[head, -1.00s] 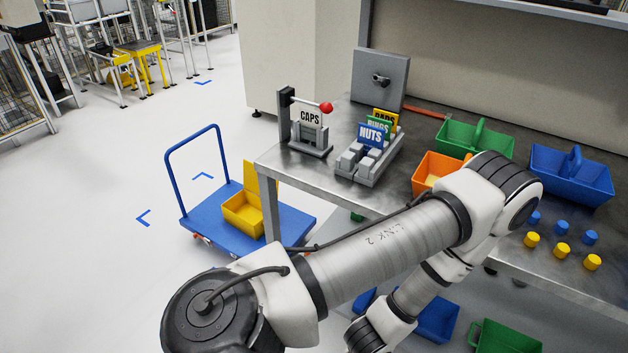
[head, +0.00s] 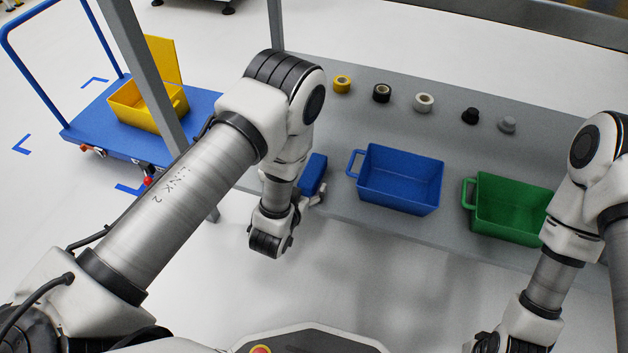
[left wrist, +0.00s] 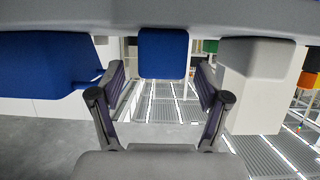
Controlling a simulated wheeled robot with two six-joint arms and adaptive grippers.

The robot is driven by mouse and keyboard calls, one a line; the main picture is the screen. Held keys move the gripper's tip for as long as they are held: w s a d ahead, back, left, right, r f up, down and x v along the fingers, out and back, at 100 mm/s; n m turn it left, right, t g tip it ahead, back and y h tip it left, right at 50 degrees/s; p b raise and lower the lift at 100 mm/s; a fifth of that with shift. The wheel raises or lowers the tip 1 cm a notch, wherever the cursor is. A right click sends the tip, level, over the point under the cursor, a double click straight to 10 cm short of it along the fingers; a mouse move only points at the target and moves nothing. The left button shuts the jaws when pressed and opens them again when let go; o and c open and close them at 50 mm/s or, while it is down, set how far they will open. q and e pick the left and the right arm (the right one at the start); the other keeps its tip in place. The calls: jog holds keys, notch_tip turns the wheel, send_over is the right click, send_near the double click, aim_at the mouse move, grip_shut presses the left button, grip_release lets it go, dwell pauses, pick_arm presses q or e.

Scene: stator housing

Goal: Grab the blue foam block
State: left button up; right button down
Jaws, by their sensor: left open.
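The blue foam block (head: 313,174) sits at the left end of the grey lower shelf in the head view, just beyond my left wrist. In the left wrist view the blue block (left wrist: 163,52) shows at the top middle, lined up between the fingers. My left gripper (left wrist: 160,74) is open, with one finger on each side of the gap; I see no contact with the block. In the head view the left gripper (head: 312,196) is mostly hidden by my wrist. My right arm shows at the right edge, but its fingers do not show.
A blue bin (head: 402,208) and a green bin (head: 506,237) stand right of the block on the shelf (head: 450,150). Several tape rolls and small knobs stand behind them. A pale block-shaped thing (left wrist: 262,85) shows right of the fingers. A table leg (head: 145,75) and blue cart (head: 95,125) are left.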

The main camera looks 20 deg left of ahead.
aim_at(312, 175)
pick_arm(q)
jog(key=b+x, duration=0.3)
jog(key=x, duration=0.2)
jog(key=shift+w+a+f, duration=0.1)
jog(key=shift+w+f, duration=0.1)
jog(key=shift+w, duration=0.2)
jog(key=shift+r, duration=0.15)
jog(key=shift+c, duration=0.3)
jog(key=c, duration=0.9)
jog(key=shift+c, duration=0.2)
